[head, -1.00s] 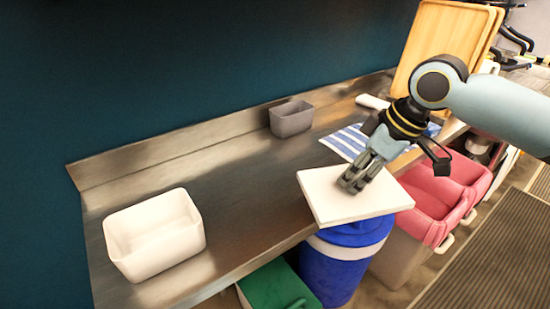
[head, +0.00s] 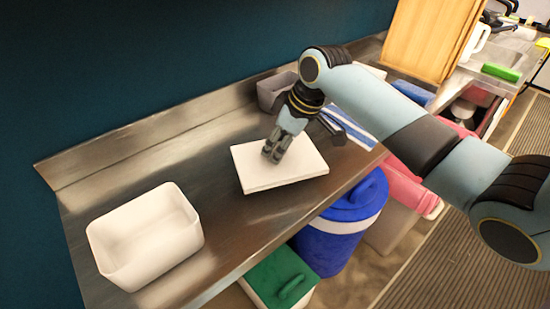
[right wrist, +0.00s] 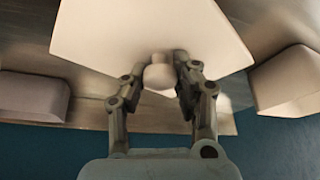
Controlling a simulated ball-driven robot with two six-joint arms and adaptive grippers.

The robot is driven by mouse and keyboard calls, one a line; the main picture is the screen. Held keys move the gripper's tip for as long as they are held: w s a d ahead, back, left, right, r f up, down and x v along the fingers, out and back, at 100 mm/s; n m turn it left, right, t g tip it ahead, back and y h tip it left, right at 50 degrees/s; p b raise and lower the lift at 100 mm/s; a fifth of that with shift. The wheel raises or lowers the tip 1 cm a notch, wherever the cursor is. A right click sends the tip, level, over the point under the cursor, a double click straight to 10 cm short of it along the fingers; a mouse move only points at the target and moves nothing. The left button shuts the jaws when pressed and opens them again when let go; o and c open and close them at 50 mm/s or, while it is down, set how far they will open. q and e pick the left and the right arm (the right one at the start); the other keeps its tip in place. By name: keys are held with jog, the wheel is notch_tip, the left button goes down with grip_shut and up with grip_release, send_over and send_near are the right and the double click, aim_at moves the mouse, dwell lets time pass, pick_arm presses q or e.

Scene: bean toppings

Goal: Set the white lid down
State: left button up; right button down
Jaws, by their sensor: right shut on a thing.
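The white lid (head: 300,165) is a flat square plate over the steel counter, right of the open white container in the head view. My right gripper (head: 273,154) is above its middle, with both fingers shut on its round knob. The right wrist view shows the knob (right wrist: 159,76) between my fingers and the lid's pale face (right wrist: 110,30) beyond. The lid looks nearly level; whether it touches the counter or hangs just above it I cannot tell. The white container (head: 145,238) stands upright and open at the counter's left end. My left gripper is not in view.
A grey container (head: 272,92) stands at the back near the wall. A blue-striped cloth (head: 350,130) lies right of the lid. Steel counter (head: 215,205) between white container and lid is bare. Blue (head: 340,240) and green (head: 278,280) bins stand below the front edge.

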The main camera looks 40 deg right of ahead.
jog(key=shift+w+a+f, duration=0.15)
jog(key=shift+w+a, duration=0.05)
jog(key=shift+f, duration=0.4)
notch_tip(320, 180, down, 3)
jog(key=shift+f, duration=0.1)
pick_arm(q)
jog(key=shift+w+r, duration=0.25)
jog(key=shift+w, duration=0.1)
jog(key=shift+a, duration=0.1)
pick_arm(e)
jog(key=shift+f, duration=0.15)
jog(key=c, duration=1)
grip_release()
pick_arm(q)
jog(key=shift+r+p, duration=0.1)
jog(key=shift+p, duration=0.2)
pick_arm(e)
jog(key=v, duration=1.2)
